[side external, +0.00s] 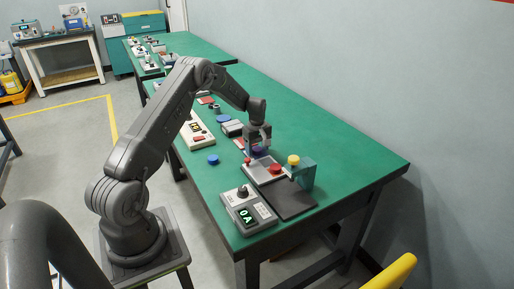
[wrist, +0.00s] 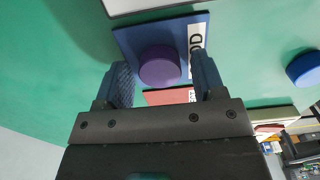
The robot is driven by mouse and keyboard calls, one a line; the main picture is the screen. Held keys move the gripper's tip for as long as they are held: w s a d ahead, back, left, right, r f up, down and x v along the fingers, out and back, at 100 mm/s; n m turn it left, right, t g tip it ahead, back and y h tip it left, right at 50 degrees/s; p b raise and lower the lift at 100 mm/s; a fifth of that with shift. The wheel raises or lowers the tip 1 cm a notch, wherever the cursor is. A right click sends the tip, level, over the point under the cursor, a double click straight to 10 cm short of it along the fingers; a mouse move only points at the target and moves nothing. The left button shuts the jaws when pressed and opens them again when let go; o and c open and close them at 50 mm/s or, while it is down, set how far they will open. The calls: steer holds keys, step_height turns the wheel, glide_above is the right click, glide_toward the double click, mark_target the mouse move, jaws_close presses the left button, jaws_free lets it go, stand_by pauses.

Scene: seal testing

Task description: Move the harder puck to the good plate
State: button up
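A purple puck (wrist: 160,66) sits on a blue plate (wrist: 128,40) whose white label is partly hidden and shows "OD". In the side view the puck (side external: 259,151) is just below my gripper (side external: 258,147). In the wrist view my gripper (wrist: 163,82) is open, with one finger on each side of the puck and a gap on both sides. A blue puck (wrist: 303,68) lies on the green table to the right; it also shows in the side view (side external: 213,160). Part of a red plate (wrist: 168,97) shows between the fingers.
A teal block with a yellow top (side external: 294,160) stands beside a grey unit with a red round part (side external: 275,169). A box with a lit display (side external: 247,214) is at the near table end, beside a dark flat pad (side external: 290,203). A cream device (side external: 197,132) stands left of my gripper.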

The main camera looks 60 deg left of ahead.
mark_target(257, 149)
step_height(257, 149, up, 12)
steer(key=s+d+r+m+t, duration=0.15)
steer(key=d+r+m, duration=0.25)
steer(key=d+r, duration=0.6)
steer(key=s+d+r+m+t, duration=0.1)
steer(key=s+d+r+m, duration=0.5)
steer(key=d, duration=0.5)
steer(key=s+d+m+t, duration=0.1)
steer(key=s+d+m, duration=0.1)
steer(key=s+d, duration=0.2)
steer(key=s+d+m+t, duration=0.1)
steer(key=s+d+m, duration=0.2)
steer(key=s, duration=0.5)
steer(key=s+d+r+m+t, duration=0.1)
steer(key=s+d+m, duration=0.2)
steer(key=s+d, duration=0.2)
steer(key=shift+s+d, duration=0.2)
steer(key=shift+s, duration=0.7)
